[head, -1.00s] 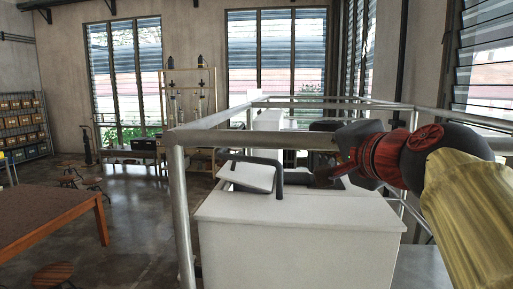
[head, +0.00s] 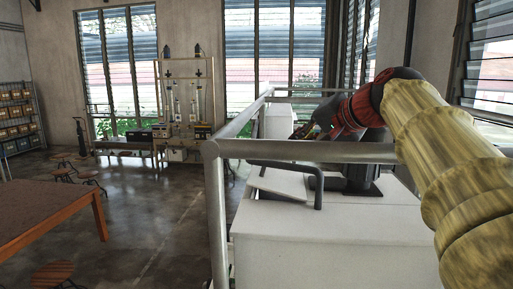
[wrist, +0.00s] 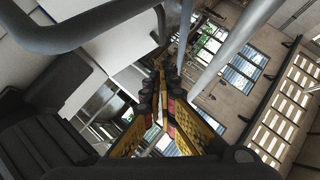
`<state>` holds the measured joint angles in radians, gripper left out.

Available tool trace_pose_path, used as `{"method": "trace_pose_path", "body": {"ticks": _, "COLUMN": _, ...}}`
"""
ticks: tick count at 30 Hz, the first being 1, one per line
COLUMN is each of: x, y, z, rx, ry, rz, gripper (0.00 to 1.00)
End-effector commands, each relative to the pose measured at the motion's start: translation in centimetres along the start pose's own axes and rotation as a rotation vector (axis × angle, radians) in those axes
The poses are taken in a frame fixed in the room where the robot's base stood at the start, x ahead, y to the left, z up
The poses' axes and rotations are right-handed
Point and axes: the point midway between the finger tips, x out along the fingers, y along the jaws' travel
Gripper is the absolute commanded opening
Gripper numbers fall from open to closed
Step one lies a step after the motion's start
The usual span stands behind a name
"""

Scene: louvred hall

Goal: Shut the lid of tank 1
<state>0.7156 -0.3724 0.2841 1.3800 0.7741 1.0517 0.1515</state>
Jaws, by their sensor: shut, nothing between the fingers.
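A white tank (head: 330,248) stands inside a metal railing in the head view. A pale lid panel (head: 280,184) sits tilted at its top left, with a dark bent bar (head: 318,188) over it. No number is readable, so I cannot tell from markings which tank this is. My gripper (head: 312,131) is above and beyond the lid panel, near the railing, and partly blurred against the background. In the wrist view my gripper (wrist: 161,72) shows its yellow and dark fingers together, with nothing between them. The dark bar (wrist: 75,30) crosses the upper left there.
The grey railing (head: 300,150) runs across the front of the tank top, close below my arm. Another white box (head: 279,120) stands behind. A brown table (head: 45,215) and stools are at the left. Open floor (head: 150,220) lies between table and tank.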

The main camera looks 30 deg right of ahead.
Motion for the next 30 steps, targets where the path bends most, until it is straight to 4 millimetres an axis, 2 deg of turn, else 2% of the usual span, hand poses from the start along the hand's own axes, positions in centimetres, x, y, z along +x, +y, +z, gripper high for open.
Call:
{"method": "trace_pose_path", "body": {"ticks": 4, "x": 2.8, "y": -0.2, "z": 0.1, "rx": -0.001, "ry": -0.003, "rz": -0.001, "gripper": 0.0}}
{"method": "trace_pose_path", "body": {"ticks": 6, "x": 3.4, "y": -0.3, "z": 1.1, "rx": -0.002, "ry": -0.003, "rz": -0.002, "gripper": 0.0}}
{"method": "trace_pose_path", "body": {"ticks": 12, "x": 4.9, "y": -0.2, "z": 2.5, "rx": 0.0, "ry": -0.001, "rz": -0.001, "gripper": 0.0}}
{"method": "trace_pose_path", "body": {"ticks": 30, "x": 5.6, "y": 0.1, "z": 3.2, "rx": -0.001, "ry": 0.001, "rz": -0.001, "gripper": 0.0}}
